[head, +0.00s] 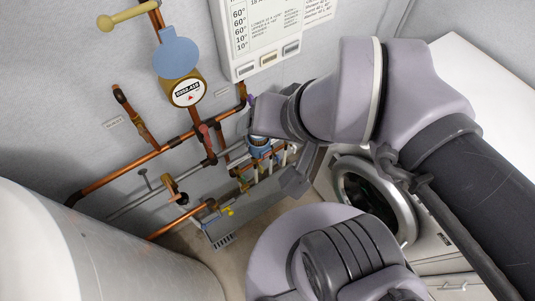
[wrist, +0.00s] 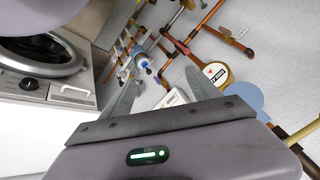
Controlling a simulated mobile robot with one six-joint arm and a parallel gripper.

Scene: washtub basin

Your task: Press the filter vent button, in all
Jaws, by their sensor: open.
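A small blue-and-white fitting (head: 259,147) on the pipework looks like the filter; it also shows in the wrist view (wrist: 141,61), left of centre and beyond my fingers. I cannot make out a separate vent button on it. My gripper (head: 276,150) is open and empty, its fingers spread over the filter's area in the head view and partly covering it. In the wrist view the two fingers (wrist: 162,78) point away toward the pipes and wall. I cannot tell whether either finger touches the fitting.
Copper pipes (head: 125,172) run along the wall, with a round gauge (head: 187,92) under a blue lid (head: 176,57). A white panel (head: 258,30) hangs above. A large white tank (head: 95,250) stands at left. A front-loading washer (head: 375,197) stands at right.

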